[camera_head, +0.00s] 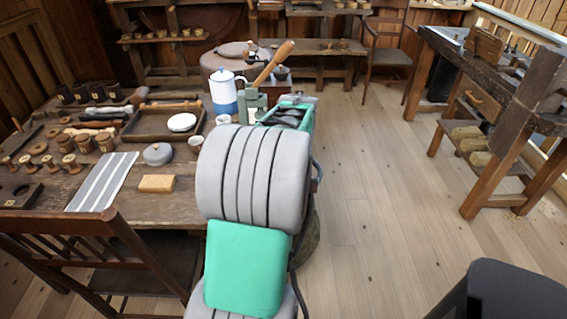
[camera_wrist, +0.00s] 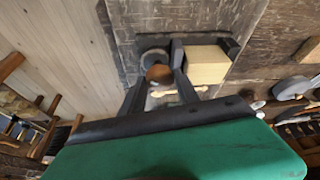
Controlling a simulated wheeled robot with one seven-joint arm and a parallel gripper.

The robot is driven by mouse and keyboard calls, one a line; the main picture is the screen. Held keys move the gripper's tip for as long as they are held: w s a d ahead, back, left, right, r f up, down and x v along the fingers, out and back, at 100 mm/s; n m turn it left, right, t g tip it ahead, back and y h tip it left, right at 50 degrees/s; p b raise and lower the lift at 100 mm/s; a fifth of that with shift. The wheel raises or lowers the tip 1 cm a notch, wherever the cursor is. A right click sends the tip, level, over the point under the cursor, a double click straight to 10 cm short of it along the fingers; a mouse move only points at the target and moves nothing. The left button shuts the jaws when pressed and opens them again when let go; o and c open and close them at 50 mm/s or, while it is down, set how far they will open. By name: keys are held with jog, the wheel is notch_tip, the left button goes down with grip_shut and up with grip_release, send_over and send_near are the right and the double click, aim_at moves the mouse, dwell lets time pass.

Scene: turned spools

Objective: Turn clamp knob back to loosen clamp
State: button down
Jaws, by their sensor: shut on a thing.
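In the wrist view, a dark clamp (camera_wrist: 229,45) sits at the wooden table, with a pale wooden block (camera_wrist: 207,64) against it. My gripper (camera_wrist: 161,76) reaches to the clamp, with one dark finger on each side of a round brown knob (camera_wrist: 158,73). It is shut on this knob. A pale, narrow wing-shaped piece lies across just below the knob; I cannot tell whether it is part of it. In the head view my grey and green arm hides most of the gripper and clamp.
The table (camera_head: 135,209) holds a white and blue pot (camera_head: 222,92), a tray (camera_head: 150,124), a striped cloth (camera_head: 101,182), a tan block (camera_head: 157,183) and several spools. A chair (camera_head: 85,240) stands at the front left. The floor (camera_head: 375,200) on the right is clear up to a workbench (camera_head: 530,122).

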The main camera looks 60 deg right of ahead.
jog(key=n, duration=0.2)
jog(key=n+t+y, duration=0.1)
jog(key=n, duration=0.2)
jog(key=shift+s+d+y+p, duration=0.1)
jog(key=shift+y+p, duration=0.2)
jog(key=shift+p, duration=0.1)
jog(key=c, duration=0.9)
grip_release()
jog(key=p+v, duration=0.5)
jog(key=v, duration=0.3)
jog(key=shift+s+d, duration=0.15)
jog(key=shift+s, duration=0.05)
